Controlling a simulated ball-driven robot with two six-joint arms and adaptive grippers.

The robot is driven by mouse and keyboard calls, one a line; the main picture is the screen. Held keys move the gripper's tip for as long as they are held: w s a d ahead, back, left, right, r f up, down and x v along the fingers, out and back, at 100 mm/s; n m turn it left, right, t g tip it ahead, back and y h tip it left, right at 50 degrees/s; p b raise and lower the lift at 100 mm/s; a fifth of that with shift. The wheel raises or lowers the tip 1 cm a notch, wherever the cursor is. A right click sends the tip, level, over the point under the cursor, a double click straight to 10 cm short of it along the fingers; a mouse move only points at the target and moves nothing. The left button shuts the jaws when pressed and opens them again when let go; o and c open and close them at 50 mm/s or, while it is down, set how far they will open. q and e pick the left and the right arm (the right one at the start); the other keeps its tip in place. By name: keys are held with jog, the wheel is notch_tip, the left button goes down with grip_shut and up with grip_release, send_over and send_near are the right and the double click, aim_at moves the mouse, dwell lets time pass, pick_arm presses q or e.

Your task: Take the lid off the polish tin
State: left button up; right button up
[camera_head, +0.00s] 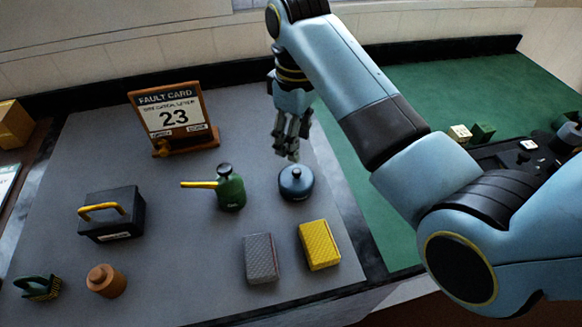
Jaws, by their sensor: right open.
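The polish tin (296,187) looks to be the round dark blue tin with a knobbed lid, standing upright on the grey mat right of centre. Its lid (296,173) sits on top. My right gripper (289,157) hangs above and slightly behind the tin, fingers pointing down. It is open and empty, and its fingertips look apart from the lid knob. My left gripper is not in view.
A green oil can (230,190) stands left of the tin. A grey block (260,258) and a yellow block (319,245) lie in front. A fault card stand (175,118) is at the back, a black toolbox (112,212) at left. Bare mat lies between them.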

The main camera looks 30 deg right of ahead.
aim_at(297, 171)
jog(key=shift+s+f, duration=0.25)
jog(key=shift+f, duration=0.35)
jog(key=shift+s+f, duration=0.2)
jog(key=shift+f, duration=0.4)
jog(key=shift+w+f, duration=0.15)
jog(key=shift+f, duration=0.2)
notch_tip(297, 171, down, 4)
jog(key=shift+w+f+p, duration=0.1)
jog(key=shift+f+p, duration=0.15)
jog(key=shift+p, duration=0.45)
jog(key=shift+w+f, duration=0.1)
jog(key=shift+f, duration=0.35)
jog(key=c, duration=0.5)
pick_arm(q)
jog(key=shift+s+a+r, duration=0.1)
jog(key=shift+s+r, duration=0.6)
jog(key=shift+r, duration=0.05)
pick_arm(e)
grip_shut()
